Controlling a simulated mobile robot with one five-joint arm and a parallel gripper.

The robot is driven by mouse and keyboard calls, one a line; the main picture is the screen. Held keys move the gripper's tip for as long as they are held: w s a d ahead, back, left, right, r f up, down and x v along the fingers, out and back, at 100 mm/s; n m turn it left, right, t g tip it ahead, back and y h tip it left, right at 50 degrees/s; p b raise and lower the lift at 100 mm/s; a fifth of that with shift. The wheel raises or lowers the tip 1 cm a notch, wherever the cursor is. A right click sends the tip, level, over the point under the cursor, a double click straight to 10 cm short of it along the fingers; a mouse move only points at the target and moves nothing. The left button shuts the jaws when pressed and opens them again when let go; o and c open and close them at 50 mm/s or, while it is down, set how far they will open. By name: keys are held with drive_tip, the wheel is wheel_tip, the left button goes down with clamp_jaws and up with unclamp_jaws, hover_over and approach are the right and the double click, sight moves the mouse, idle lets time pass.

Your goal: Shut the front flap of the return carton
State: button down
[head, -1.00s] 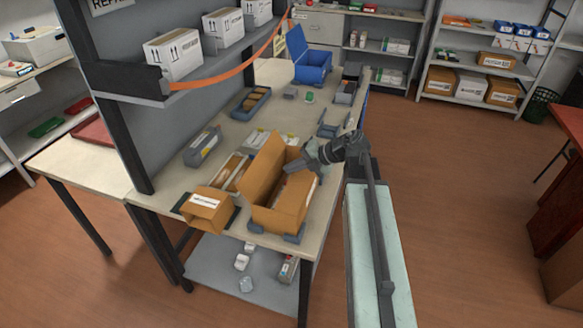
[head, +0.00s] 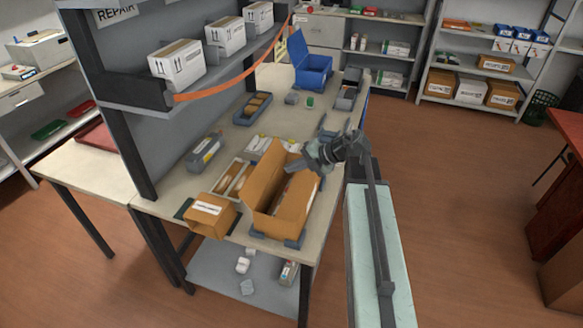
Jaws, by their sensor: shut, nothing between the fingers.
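A long brown carton (head: 294,214) stands open on the workbench, nearest its front right corner. One tall cardboard flap (head: 262,178) stands up along its left side. Something pale lies inside, mostly hidden by the walls. My gripper (head: 291,171) is at the carton's far right end, above its rim, pointing left and down. Its jaws are shut and empty. I cannot tell whether it touches the cardboard.
Open floor (head: 460,200) lies to the right.

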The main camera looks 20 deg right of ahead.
wheel_tip(320, 180, up, 12)
drive_tip(key=p, duration=1.1)
drive_tip(key=shift+r, duration=0.2)
drive_tip(key=shift+f, duration=0.1)
